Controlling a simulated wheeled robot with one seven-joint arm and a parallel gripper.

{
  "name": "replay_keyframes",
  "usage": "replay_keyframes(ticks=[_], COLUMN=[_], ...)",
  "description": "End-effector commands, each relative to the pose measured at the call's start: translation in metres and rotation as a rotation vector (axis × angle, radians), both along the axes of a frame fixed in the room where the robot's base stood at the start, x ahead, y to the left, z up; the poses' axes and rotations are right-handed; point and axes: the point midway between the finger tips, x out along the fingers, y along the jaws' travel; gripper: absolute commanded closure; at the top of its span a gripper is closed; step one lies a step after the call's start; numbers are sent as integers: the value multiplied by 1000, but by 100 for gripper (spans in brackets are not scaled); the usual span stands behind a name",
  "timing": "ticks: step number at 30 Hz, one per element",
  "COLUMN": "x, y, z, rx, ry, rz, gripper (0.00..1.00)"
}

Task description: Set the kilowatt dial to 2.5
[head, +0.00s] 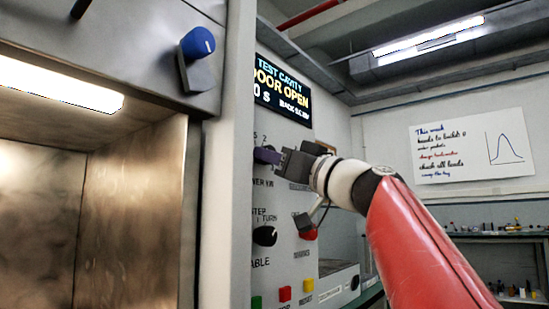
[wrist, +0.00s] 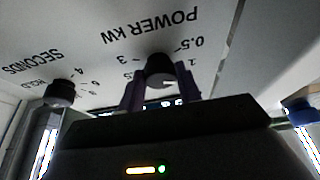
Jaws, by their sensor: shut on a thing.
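The kilowatt dial (wrist: 160,68) is a black knob below the upside-down "POWER KW" label in the wrist view. A white pointer mark on it points to the lower right of the picture. The printed 0.5 and 1 are to its right and the 3 is to its left; the lower marks are partly hidden by my gripper. My gripper (wrist: 160,88) has its purple fingers on both sides of the dial, shut on it. In the head view my gripper (head: 268,156) is at the panel above the "kW" label and hides the dial.
The seconds dial (wrist: 60,93) is left in the wrist view. Below my gripper in the head view are a black table knob (head: 265,236), a red button (head: 308,232) and small coloured buttons. A display (head: 282,90) reads "DOOR OPEN". The lit cavity (head: 90,200) stands open at left.

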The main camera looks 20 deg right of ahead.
Motion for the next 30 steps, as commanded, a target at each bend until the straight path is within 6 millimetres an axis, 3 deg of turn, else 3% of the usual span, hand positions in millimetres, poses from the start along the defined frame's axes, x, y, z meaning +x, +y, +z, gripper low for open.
replay_keyframes(ticks=[11, 30], x=[-2, -3], y=[2, 5], z=[1, 7], rx=[146, 630], ry=[106, 460], rz=[0, 0], gripper=[89, 89])
